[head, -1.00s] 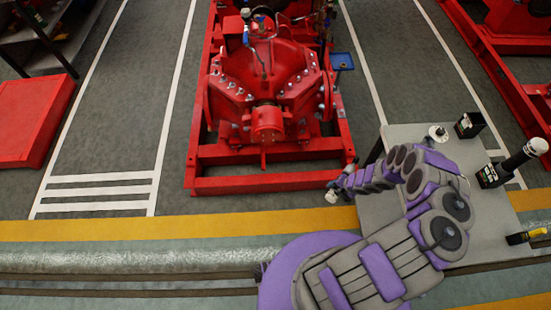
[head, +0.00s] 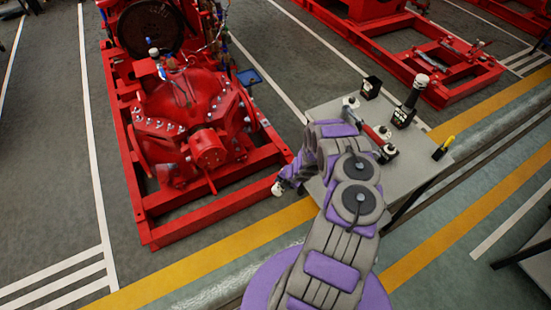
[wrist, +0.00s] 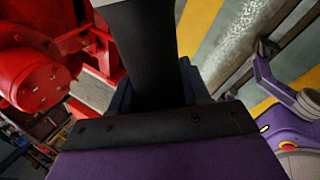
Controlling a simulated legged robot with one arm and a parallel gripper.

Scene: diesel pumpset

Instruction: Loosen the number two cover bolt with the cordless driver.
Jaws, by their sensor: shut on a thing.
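The red pump cover (head: 185,115) carries several silver bolts (head: 150,124) around its flange. Which of them is number two cannot be told. My gripper (head: 288,182) is low at the skid's right front corner, apart from the cover bolts. It is shut on a dark tool, which I take as the cordless driver (wrist: 140,50); a pale end shows in the head view. In the wrist view the tool's dark body rises from my gripper's dark bar and hides much of the middle. Its bit is not visible. A red round housing (wrist: 35,80) shows left of it.
The grey table (head: 420,150) right of my arm bears a black box (head: 371,86), a black white-topped item (head: 408,102) and a yellow-handled tool (head: 443,147). The red skid rail (head: 220,215) edges the pump's front. Floor left of the skid is clear.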

